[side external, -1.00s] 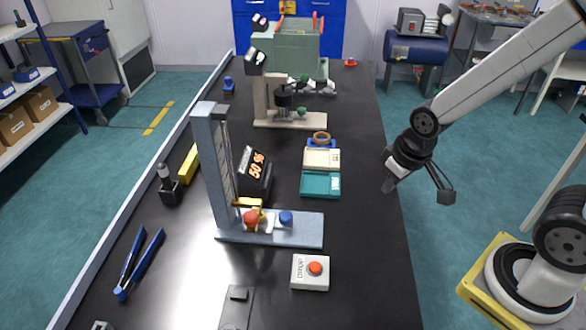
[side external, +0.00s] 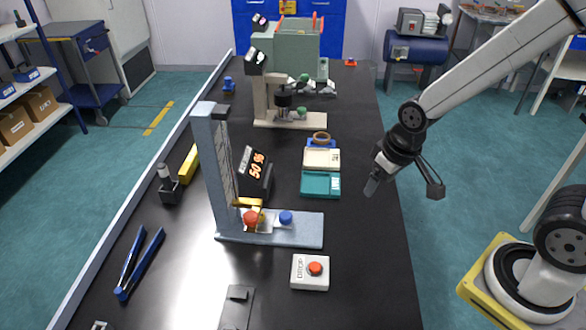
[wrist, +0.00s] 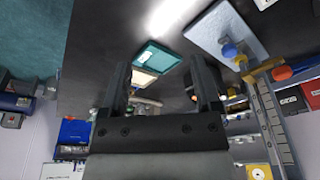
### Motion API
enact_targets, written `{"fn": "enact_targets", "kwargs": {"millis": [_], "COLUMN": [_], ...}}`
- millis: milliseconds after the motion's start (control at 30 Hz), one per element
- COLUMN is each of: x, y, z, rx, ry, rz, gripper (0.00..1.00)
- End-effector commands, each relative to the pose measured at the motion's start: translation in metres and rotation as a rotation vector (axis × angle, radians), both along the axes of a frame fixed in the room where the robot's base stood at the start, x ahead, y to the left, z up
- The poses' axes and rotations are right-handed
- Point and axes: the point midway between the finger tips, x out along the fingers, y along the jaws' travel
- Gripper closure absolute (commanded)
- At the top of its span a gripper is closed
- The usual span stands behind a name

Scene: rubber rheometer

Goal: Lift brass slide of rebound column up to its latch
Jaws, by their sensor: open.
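The rebound column (side external: 210,165) stands upright on a grey-blue base (side external: 305,232) in the middle of the bench. Its brass slide (side external: 247,203) is low on the column, just above a red knob (side external: 250,218). The brass slide also shows in the wrist view (wrist: 265,68), at the upper right. A dark piece (side external: 221,111) sits at the column's top; I cannot tell whether it is the latch. My gripper (side external: 404,188) is open and empty, well right of the column and apart from it. Its two fingers (wrist: 162,88) show spread in the wrist view.
A blue knob (side external: 286,217) stands on the base. A button box (side external: 311,272) lies in front, and a teal tray (side external: 320,186) lies between column and gripper. The bench's right front is clear.

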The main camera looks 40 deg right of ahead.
Motion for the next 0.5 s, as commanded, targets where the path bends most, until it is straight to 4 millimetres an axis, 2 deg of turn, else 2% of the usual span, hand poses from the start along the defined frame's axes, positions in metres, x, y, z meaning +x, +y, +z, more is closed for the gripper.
{"fn": "enact_targets", "kwargs": {"millis": [267,500], "x": [0.052,0.094], "y": [0.044,0.100], "z": [0.010,0.018], "rx": [0.017,0.021], "ry": [0.054,0.113], "rz": [0.008,0.008], "gripper": [0.19,0.19]}}
